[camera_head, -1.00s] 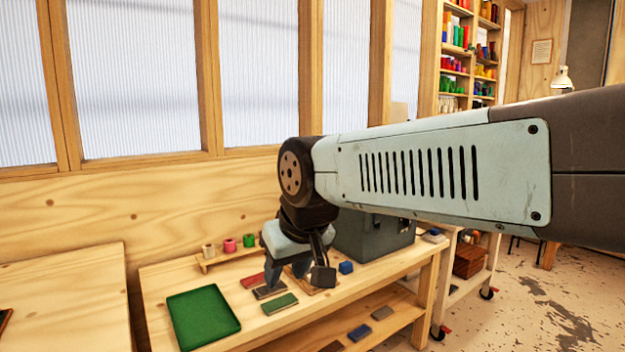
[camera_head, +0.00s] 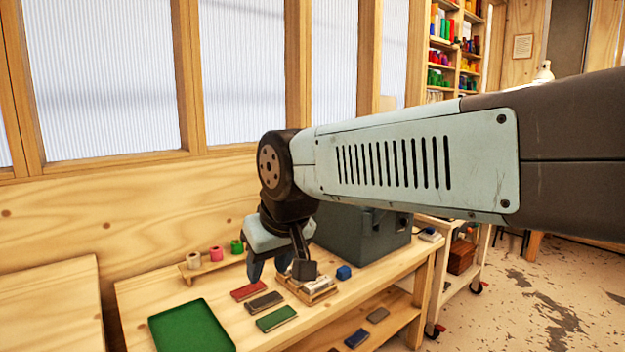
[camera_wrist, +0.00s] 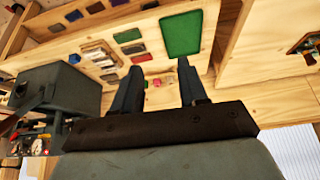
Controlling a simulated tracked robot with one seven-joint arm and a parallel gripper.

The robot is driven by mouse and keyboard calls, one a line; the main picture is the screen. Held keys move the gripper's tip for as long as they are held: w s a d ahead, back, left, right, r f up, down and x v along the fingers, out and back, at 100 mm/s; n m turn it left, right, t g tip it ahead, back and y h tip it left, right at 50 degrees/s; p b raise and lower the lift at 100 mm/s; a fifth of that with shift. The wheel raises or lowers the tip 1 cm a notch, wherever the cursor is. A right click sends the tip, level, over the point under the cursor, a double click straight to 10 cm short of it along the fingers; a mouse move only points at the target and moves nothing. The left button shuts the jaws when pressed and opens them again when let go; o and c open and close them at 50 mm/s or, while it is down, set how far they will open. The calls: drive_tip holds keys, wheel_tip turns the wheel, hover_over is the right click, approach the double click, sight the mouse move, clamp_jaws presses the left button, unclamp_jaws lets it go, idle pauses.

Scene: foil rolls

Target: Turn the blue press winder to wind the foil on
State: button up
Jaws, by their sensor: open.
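A small blue block-like part (camera_head: 344,272), perhaps the winder, sits on the bench in front of a dark grey box-shaped machine (camera_head: 362,232). It also shows beside that machine in the wrist view (camera_wrist: 75,58). Foil rolls in white, pink (camera_head: 216,254) and green stand on a small wooden rack.
A green tray (camera_head: 190,328) lies at the bench's front left. Red, dark and green flat blocks (camera_head: 277,318) lie between it and the wooden block. A lower shelf (camera_head: 395,322) holds more blocks. A wheeled cart (camera_head: 462,270) stands to the right.

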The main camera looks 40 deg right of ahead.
drive_tip(key=shift+d, duration=0.25)
drive_tip(key=shift+o, duration=0.8)
drive_tip(key=shift+w+d, duration=0.1)
drive_tip(key=shift+w, duration=0.05)
drive_tip(key=w+d+n+g+h, duration=0.5)
drive_tip(key=w+d+n+h, duration=0.35)
drive_tip(key=w+d, duration=1.7)
drive_tip(key=w+d+f+n+h, duration=0.2)
drive_tip(key=w+d+n+h, duration=0.3)
drive_tip(key=w+d, duration=0.4)
drive_tip(key=w+d+f+n+h, duration=0.2)
drive_tip(key=w+d+n+h, duration=0.4)
drive_tip(key=w, duration=0.6)
drive_tip(key=shift+m+y, duration=0.45)
drive_tip(key=shift+y, duration=0.3)
drive_tip(key=d, duration=1.4)
drive_tip(key=shift+w+d+f, duration=0.1)
drive_tip(key=shift+w+d, duration=0.15)
drive_tip(key=shift+w, duration=0.1)
